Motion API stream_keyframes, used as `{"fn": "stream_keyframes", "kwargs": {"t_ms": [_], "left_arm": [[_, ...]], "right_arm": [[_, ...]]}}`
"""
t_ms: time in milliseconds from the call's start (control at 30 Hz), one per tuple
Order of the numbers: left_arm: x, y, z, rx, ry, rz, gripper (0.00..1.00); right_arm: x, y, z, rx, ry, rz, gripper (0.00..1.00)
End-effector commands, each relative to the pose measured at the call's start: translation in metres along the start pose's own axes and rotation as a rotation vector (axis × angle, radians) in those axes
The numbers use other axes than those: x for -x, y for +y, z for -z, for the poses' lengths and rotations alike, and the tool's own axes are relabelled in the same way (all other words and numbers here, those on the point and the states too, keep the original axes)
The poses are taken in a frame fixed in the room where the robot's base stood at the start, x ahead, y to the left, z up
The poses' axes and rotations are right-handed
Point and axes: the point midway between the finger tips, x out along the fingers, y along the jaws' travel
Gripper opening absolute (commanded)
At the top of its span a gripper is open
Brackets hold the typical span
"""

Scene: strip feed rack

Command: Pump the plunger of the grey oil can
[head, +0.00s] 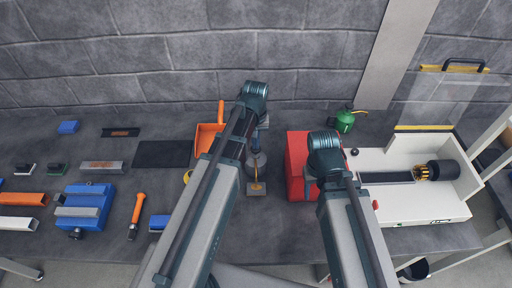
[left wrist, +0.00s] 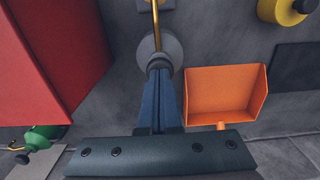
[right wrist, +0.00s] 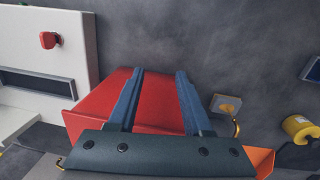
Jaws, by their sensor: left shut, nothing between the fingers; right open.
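The grey oil can (head: 257,163) stands on the bench near the middle, partly hidden by my left arm in the head view. In the left wrist view the oil can (left wrist: 174,48) shows as a round grey body with a thin brass spout pointing away. My left gripper (left wrist: 160,66) is shut and empty, its fingertips overlapping the middle of the can in that view. The plunger is hidden behind them; I cannot tell whether they touch it. My right gripper (right wrist: 158,74) is open and empty, over the red box (right wrist: 105,100).
A grey pad with a yellow patch (head: 256,189) lies under the spout end. The red box (head: 297,160) stands right of the can. An orange scoop (head: 205,137) lies left of it, and a green can (head: 345,121) stands behind right. A white machine (head: 430,206) fills the right end.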

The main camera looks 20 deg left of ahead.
Motion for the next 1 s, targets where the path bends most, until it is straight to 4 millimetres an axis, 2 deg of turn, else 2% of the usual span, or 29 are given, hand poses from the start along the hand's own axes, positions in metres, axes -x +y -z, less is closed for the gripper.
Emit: {"fn": "stream_keyframes", "kwargs": {"t_ms": [200,433,700,1000], "left_arm": [[-0.012,0.0,0.0,0.0,0.0,0.0,0.0],[-0.003,0.0,0.0,0.0,0.0,0.0,0.0],[0.018,0.0,0.0,0.0,0.0,0.0,0.0],[0.018,0.0,0.0,0.0,0.0,0.0,0.0]], "right_arm": [[-0.011,-0.001,0.001,0.0,0.0,0.0,0.5],[-0.003,0.0,0.0,0.0,0.0,0.0,0.5],[0.018,0.002,-0.001,0.0,0.0,0.0,0.5],[0.018,0.002,-0.001,0.0,0.0,0.0,0.5]]}}
